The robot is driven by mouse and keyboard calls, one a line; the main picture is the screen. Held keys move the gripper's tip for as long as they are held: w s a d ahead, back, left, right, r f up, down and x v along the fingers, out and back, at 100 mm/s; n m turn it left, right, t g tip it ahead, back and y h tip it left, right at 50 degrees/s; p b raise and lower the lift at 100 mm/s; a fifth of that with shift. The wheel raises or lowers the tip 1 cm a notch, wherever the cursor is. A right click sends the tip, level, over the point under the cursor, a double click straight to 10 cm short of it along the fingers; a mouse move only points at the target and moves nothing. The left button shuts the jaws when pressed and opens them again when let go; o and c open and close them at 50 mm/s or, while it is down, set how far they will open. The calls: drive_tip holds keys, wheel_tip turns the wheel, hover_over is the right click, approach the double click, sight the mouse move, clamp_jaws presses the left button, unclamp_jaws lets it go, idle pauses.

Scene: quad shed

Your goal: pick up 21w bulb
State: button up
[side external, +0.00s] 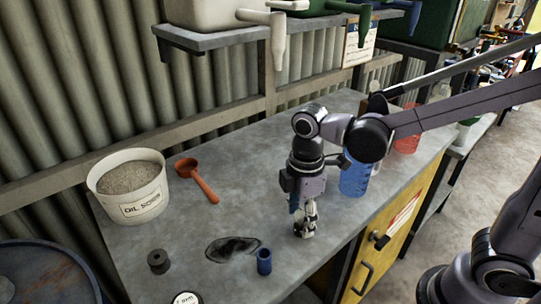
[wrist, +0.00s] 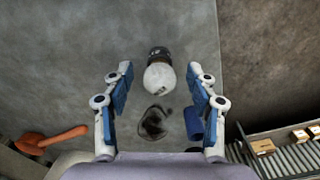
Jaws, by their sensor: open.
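The 21w bulb (wrist: 159,77) lies on the bench in the wrist view, with a pale rounded glass end and a dark base pointing up the picture. My gripper (wrist: 160,82) is open, its two fingers to the left and right of the bulb with clear gaps on both sides. In the side external view my gripper (side external: 305,229) points down, low over the bench, to the right of a dark stain. The bulb cannot be told apart from the fingers there.
A blue cylinder (side external: 264,261) stands near the dark stain (side external: 232,249). An orange scoop (side external: 198,181) and a white tub of grit (side external: 130,190) are on the left. A blue beaker (side external: 354,178) stands behind my gripper. The grey bench (side external: 140,247) ends at its front edge on the right.

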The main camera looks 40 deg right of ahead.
clamp_jaws()
drive_tip(key=shift+r, duration=0.1)
